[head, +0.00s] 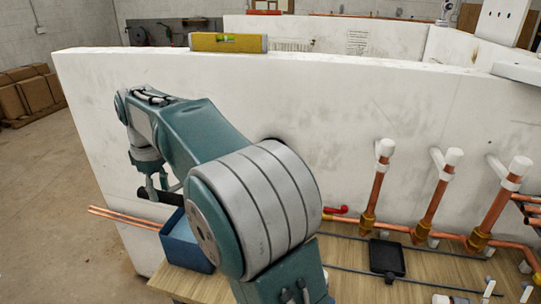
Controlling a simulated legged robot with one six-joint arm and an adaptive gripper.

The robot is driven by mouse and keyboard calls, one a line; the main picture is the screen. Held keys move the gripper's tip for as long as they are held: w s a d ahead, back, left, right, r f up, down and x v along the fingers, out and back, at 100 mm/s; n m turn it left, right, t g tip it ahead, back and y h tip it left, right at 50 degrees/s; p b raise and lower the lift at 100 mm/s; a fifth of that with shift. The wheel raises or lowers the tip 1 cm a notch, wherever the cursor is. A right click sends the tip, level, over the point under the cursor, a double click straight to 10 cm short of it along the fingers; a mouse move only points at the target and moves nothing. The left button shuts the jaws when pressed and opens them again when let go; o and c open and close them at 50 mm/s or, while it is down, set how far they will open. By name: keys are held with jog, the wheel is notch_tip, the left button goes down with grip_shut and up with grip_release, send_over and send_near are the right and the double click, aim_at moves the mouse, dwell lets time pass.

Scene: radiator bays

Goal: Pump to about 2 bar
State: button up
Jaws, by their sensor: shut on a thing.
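A blue open-topped box (184,246), which looks like the tank of a test pump, stands at the left end of the wooden bench, partly hidden by my arm. My gripper (158,192) is small and dark in this view, just above and left of the box. No pump lever can be made out. No gauge face can be read, so the pressure does not show. Copper pipes with brass fittings (423,230) and white caps stand upright along the white wall at the right.
The wooden bench (350,285) carries a black tray (387,258) and a dark hose or rod. A red-handled valve (336,210) sits by the wall. Copper tubes (125,217) stick out at the left. A yellow level (228,42) lies on the wall top.

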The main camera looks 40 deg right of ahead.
jog(key=shift+d+f, duration=0.1)
jog(key=shift+d, duration=0.2)
jog(key=shift+s+a+f+t+h, duration=0.15)
jog(key=shift+a+f+t+h, duration=0.15)
jog(key=shift+f, duration=0.65)
jog(key=shift+s+a+f+t+h, duration=0.2)
jog(key=shift+f+h, duration=0.15)
jog(key=shift+f, duration=0.65)
jog(key=shift+s+a+f+t+h, duration=0.1)
jog(key=shift+a+f+t+h, duration=0.2)
jog(key=shift+f, duration=0.75)
jog(key=shift+o, duration=0.4)
jog(key=shift+t+h, duration=0.3)
jog(key=shift+h, duration=0.25)
jog(key=shift+a+f, duration=0.1)
jog(key=shift+f, duration=1.9)
jog(key=shift+o, duration=0.2)
jog(key=shift+g+y, duration=0.4)
jog(key=shift+y, duration=0.1)
jog(key=r, duration=0.4)
jog(key=shift+w+d+r, duration=0.15)
jog(key=shift+d+r, duration=0.05)
jog(key=shift+d, duration=0.1)
jog(key=shift+r, duration=0.4)
jog(key=shift+c, duration=0.3)
